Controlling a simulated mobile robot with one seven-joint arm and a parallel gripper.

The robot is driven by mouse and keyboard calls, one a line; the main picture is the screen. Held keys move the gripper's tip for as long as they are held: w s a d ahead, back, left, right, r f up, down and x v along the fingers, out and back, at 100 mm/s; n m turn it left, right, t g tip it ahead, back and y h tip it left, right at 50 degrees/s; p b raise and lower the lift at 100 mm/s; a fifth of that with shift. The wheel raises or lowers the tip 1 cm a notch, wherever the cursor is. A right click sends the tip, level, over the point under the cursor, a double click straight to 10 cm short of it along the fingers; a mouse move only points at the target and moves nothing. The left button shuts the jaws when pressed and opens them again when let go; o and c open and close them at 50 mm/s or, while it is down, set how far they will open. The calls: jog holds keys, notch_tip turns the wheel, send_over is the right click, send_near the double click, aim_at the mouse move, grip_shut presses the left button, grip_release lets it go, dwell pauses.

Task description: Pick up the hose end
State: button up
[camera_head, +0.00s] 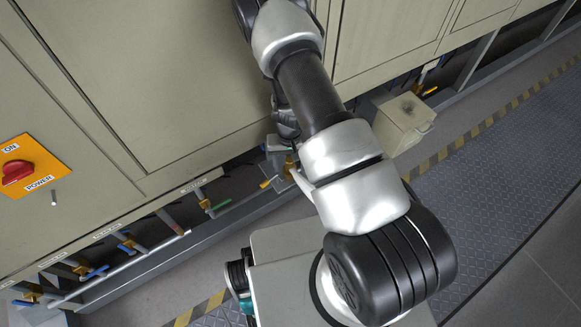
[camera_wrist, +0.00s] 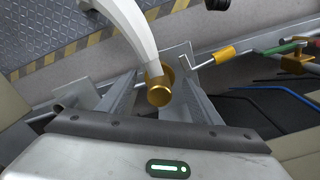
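The hose end is a brass collar (camera_wrist: 160,92) on a pale, curved hose (camera_wrist: 128,28), seen in the wrist view. My gripper (camera_wrist: 146,88) has its two grey fingers apart, with the brass end between them, nearer the right finger. A gap shows between the brass end and the left finger. I cannot tell whether the right finger touches it. In the head view my gripper (camera_head: 277,152) is low beside the furnace's lower edge, partly hidden by my arm.
The beige furnace panels (camera_head: 200,80) stand close to my arm, with an ON/POWER switch (camera_head: 17,172) at left. Valve pipes (camera_head: 130,245) run under the panels. A beige box (camera_head: 403,122) stands right of my arm. The patterned walkway (camera_head: 500,165) at right is clear.

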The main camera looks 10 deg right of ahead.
jog(key=c, duration=1.2)
jog(key=shift+o, duration=0.2)
jog(key=shift+r, duration=0.1)
notch_tip(320, 180, up, 10)
jog(key=shift+f+p, duration=0.1)
jog(key=shift+p, duration=1.05)
notch_tip(320, 180, up, 5)
jog(key=p, duration=0.3)
jog(key=s+d+b, duration=0.3)
jog(key=s, duration=0.6)
jog(key=shift+s, duration=0.25)
